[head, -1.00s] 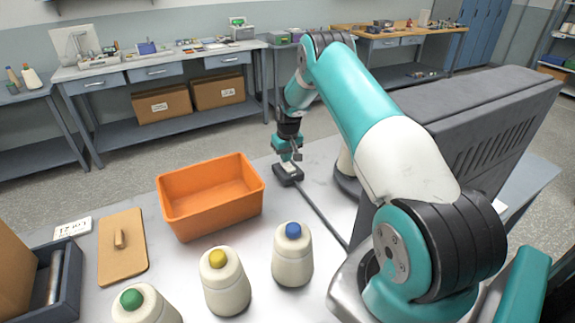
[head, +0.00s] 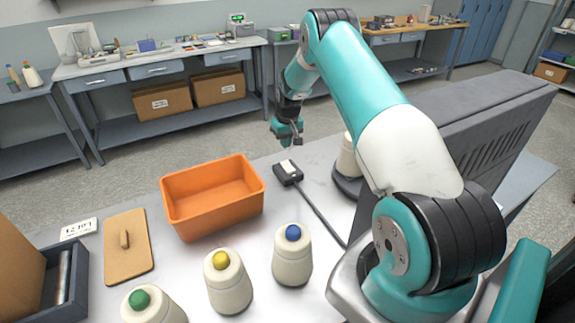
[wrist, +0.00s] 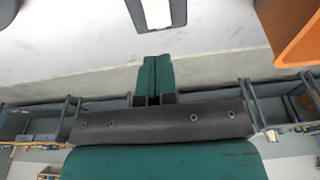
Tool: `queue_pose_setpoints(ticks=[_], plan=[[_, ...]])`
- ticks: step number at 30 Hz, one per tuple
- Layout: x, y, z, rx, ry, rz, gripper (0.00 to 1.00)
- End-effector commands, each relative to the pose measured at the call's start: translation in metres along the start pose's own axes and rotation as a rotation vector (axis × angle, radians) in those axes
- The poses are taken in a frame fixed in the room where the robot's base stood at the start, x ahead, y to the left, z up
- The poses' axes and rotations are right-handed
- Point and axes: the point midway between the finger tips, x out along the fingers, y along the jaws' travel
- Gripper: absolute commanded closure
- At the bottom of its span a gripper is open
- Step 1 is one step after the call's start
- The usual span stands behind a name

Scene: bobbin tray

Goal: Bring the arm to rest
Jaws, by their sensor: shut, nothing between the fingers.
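My gripper (head: 287,138) is at the far side of the table in the head view, above and behind a small black box with a white rocker top (head: 288,171). Its two teal fingers are together and hold nothing in the wrist view (wrist: 152,75). The gripper is apart from the black box. The box also shows at the top of the wrist view (wrist: 152,14). My arm reaches from the lower right up and over to the gripper.
An orange bin (head: 212,197) stands left of the black box. Cream bobbins with blue (head: 292,258), yellow (head: 229,285) and green (head: 152,308) tops stand in front. A tan board (head: 127,250) lies left. A dark grey machine (head: 480,130) stands right. A cable runs from the box.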

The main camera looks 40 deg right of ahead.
Motion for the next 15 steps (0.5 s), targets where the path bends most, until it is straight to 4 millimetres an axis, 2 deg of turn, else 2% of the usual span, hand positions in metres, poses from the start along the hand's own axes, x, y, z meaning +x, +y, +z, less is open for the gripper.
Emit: queue_pose_setpoints(ticks=[11,13,15], plan=[[-0.002,-0.003,-0.001,-0.005,0.002,-0.002,1.0],[-0.012,-0.015,-0.002,-0.022,0.005,-0.011,1.0],[-0.031,-0.038,-0.002,-0.056,0.011,-0.03,1.0]])
